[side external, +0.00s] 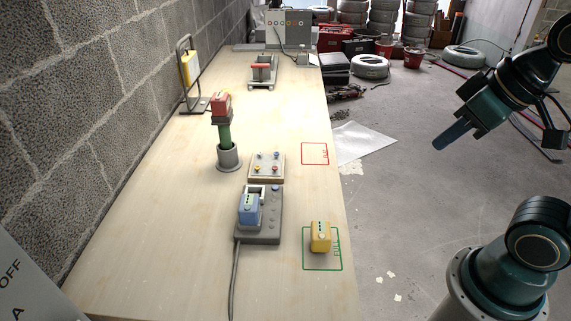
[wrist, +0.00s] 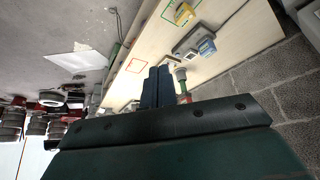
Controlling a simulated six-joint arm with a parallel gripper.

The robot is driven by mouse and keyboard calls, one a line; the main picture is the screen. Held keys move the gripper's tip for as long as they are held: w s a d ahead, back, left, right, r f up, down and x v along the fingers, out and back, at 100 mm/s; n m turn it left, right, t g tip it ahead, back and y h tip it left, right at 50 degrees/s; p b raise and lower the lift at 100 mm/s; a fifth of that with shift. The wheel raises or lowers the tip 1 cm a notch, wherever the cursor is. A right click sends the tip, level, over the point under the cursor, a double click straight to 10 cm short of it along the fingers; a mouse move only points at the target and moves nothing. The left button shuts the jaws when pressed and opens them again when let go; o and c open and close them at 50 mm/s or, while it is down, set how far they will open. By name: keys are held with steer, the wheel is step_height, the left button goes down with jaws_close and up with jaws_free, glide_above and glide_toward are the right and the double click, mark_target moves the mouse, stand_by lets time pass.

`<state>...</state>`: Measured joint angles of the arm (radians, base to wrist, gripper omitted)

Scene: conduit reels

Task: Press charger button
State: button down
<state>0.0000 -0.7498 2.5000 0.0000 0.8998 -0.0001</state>
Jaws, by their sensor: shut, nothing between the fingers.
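The grey charger (side external: 270,228) lies on the wooden bench with a blue battery pack (side external: 249,210) seated in its left part. A small blue button (side external: 275,188) shows at its upper right. The charger (wrist: 178,53) and blue pack (wrist: 207,46) also show in the wrist view. A small panel with several coloured buttons (side external: 266,167) sits just behind the charger. My gripper (side external: 445,143) is shut and empty, held in the air over the floor, right of the bench and well away from the charger. Its dark fingers also show together in the wrist view (wrist: 157,88).
A yellow pack (side external: 320,236) stands in the green outlined square on the bench. A red outlined square (side external: 315,153) is empty. A green post with a red pack on top (side external: 221,103) stands left of the button panel. A block wall (side external: 90,90) borders the bench.

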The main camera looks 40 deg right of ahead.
steer(key=shift+w, duration=0.1)
steer(key=n+t, duration=0.4)
steer(key=n, duration=0.4)
glide_above(275, 188)
step_height(275, 188, down, 19)
steer(key=shift+s+d, duration=0.2)
steer(key=shift+s, duration=0.2)
steer(key=shift+f, duration=0.15)
steer(key=shift+f, duration=4.3)
